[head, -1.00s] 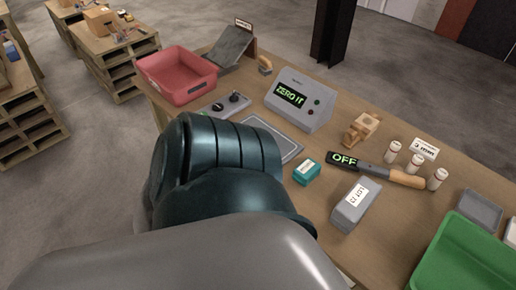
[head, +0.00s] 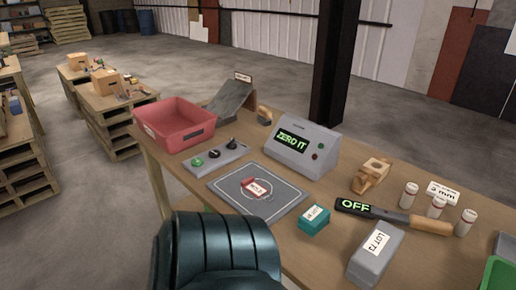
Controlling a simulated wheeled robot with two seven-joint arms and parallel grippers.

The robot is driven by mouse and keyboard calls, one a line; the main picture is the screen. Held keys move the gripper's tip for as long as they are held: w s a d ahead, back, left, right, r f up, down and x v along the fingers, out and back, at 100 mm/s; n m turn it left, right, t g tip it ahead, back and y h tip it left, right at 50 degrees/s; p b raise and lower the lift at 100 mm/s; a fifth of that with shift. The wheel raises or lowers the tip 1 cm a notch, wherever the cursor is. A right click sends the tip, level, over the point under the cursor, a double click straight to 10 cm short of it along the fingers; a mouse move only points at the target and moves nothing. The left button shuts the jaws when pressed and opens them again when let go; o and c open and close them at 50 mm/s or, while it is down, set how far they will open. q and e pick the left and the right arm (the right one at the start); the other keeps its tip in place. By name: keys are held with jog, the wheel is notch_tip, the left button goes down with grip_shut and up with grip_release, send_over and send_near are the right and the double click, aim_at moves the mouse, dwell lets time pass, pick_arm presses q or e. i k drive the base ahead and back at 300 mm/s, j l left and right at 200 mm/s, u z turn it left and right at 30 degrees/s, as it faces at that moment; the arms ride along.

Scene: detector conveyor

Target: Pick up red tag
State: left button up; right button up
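A small red tag (head: 247,182) with a white label lies on the grey square pad (head: 283,207) near the middle of the table. It sits within the pale ring marked on the pad. The label's lettering is too small to read surely. A dark teal link of my arm shows at the bottom, in front of the table's near edge. Neither of my grippers is in view.
A red bin (head: 178,125) and a switch panel (head: 216,157) stand to the left. A grey display box (head: 302,150) is behind the pad. A teal box (head: 314,220), a grey LOT box (head: 376,258) and a wand (head: 395,217) lie to the right.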

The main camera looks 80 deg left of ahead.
aim_at(249, 185)
jog(key=u, duration=2.45)
jog(key=i+l, duration=0.1)
jog(key=i, duration=0.4)
